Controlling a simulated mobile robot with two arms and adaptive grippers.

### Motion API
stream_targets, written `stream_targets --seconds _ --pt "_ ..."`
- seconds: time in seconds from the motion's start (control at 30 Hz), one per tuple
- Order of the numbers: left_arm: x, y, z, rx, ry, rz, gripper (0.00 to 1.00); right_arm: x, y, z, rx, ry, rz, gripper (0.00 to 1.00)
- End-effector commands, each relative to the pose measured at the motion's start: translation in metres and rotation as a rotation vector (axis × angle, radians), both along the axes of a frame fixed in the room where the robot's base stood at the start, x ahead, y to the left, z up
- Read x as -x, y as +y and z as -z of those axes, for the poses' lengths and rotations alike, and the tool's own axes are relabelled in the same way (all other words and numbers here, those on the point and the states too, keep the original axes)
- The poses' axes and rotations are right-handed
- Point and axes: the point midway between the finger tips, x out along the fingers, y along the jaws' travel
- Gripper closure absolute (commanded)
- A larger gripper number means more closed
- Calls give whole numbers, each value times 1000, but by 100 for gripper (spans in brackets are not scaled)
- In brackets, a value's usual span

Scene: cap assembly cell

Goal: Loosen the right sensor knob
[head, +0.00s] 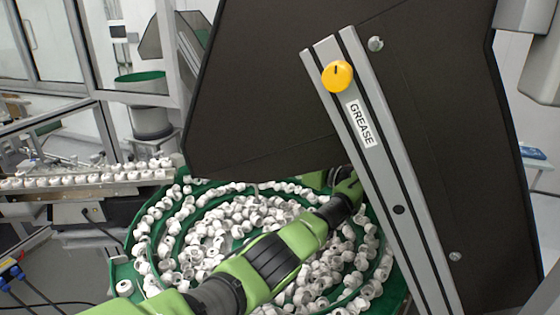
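A yellow round knob (337,76) with a dark mark sits on a grey slotted rail (385,165) in the head view. The rail runs diagonally down a large dark panel (270,95). A white label reading GREASE (360,123) is just below the knob. I cannot tell whether this knob is the right sensor knob; no other knob of this kind shows. My green arm comes in from the lower left, and its far end passes behind the rail and panel. Its gripper is hidden there. My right gripper is out of view.
A green round bowl feeder (118,272) full of white caps lies below the panel, under my arm. A track with a row of caps (90,178) leads in from the left. Metal frames and another bowl (148,100) stand behind. The panel blocks much of the right side.

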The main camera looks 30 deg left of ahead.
Motion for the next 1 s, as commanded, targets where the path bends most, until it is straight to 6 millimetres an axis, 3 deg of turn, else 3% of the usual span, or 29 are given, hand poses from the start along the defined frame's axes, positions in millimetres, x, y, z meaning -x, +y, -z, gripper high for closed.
stream_targets --seconds 0.53,0.57,0.6,1.0 --pt "-1 1 -3 -3 -4 -11 97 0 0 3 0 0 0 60" --pt "-1 1 -3 -3 -4 -11 68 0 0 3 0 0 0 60" --pt "-1 1 -3 -3 -4 -11 58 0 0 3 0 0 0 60" --pt "0 0 -1 -1 -1 -11 58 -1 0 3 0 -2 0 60"
